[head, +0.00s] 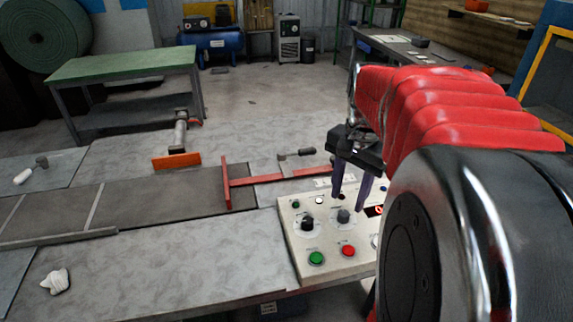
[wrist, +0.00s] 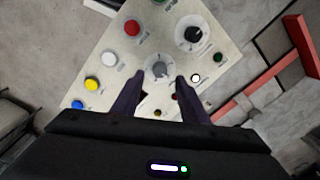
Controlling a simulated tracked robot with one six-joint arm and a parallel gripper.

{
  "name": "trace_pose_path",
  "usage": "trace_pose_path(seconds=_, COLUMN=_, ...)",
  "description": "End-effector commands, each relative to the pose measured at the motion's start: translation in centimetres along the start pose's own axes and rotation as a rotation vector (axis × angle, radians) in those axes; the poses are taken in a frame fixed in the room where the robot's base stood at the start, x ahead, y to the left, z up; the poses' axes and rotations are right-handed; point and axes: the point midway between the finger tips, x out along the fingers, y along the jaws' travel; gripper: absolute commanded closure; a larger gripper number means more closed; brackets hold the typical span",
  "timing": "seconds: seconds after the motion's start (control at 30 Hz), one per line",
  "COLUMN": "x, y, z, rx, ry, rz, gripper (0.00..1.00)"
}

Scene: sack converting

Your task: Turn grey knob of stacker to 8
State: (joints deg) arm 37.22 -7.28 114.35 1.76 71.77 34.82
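The control panel (head: 325,246) of the stacker is a pale box at the table's right front, with buttons, small lamps and two knobs. The grey knob (head: 343,216) sits on a pale round dial, right of the black knob (head: 308,223). In the wrist view the grey knob (wrist: 159,69) lies just beyond my fingertips, and the black knob (wrist: 193,36) is farther up. My gripper (head: 352,195) points down above the grey knob. It is open, and its two dark fingers (wrist: 158,80) stand apart with nothing between them. The dial's numbers are too small to read.
A green button (head: 316,258) and a red button (head: 348,250) stand at the panel's front. A red display at the panel's right is partly hidden by my arm. A red bar (head: 285,178) lies behind the panel. A crumpled white piece (head: 56,281) lies at left.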

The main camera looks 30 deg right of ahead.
Motion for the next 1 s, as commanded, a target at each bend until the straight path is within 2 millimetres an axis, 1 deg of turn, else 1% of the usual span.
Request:
trace_pose_path(seconds=0.03, x=0.9, y=0.0, z=0.1, rx=0.0, ry=-0.003, rz=0.002, gripper=0.6)
trace_pose_path(seconds=0.2, x=3.4, y=0.0, z=0.1, rx=0.0, ry=-0.002, rz=0.002, gripper=0.6)
trace_pose_path(seconds=0.3, x=4.5, y=0.0, z=0.0, rx=0.0, ry=-0.002, rz=0.001, gripper=0.6)
trace_pose_path(seconds=0.4, x=5.2, y=0.0, z=0.0, rx=0.0, ry=-0.001, rz=0.0, gripper=0.6)
trace_pose_path(seconds=0.73, x=5.4, y=0.0, z=0.0, rx=0.0, ry=0.0, rz=0.0, gripper=0.6)
trace_pose_path(seconds=1.0, x=5.4, y=0.0, z=0.0, rx=0.0, ry=0.0, rz=0.0, gripper=0.78)
